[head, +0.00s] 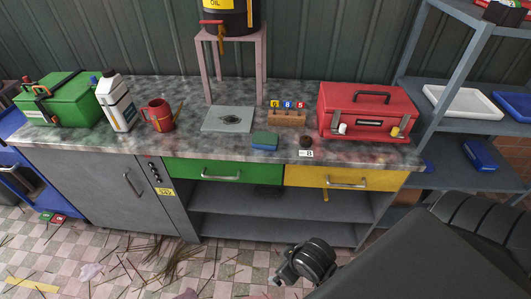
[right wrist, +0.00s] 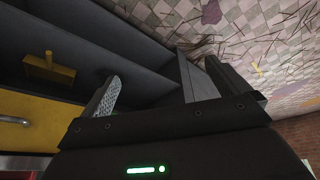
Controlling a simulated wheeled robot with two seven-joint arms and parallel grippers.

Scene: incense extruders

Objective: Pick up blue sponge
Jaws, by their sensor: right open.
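A small sponge (head: 265,140) with a green top and a blue lower layer lies flat on the speckled worktop (head: 75,143), near its front edge above the green drawer. Nothing touches it from above. My right gripper (right wrist: 150,90) is open and empty in the right wrist view, with its two fingers well apart. It is low, in front of the open shelves under the worktop, and away from the sponge. The sponge is not in the right wrist view. My left gripper is in neither view.
A metal plate (head: 228,119) lies behind the sponge. A wooden block with numbered cubes (head: 289,117) and a red toolbox (head: 367,111) stand to its right, and a dark round item (head: 305,141) is close by. A red jug (head: 158,116) stands left. The worktop left of the sponge is clear.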

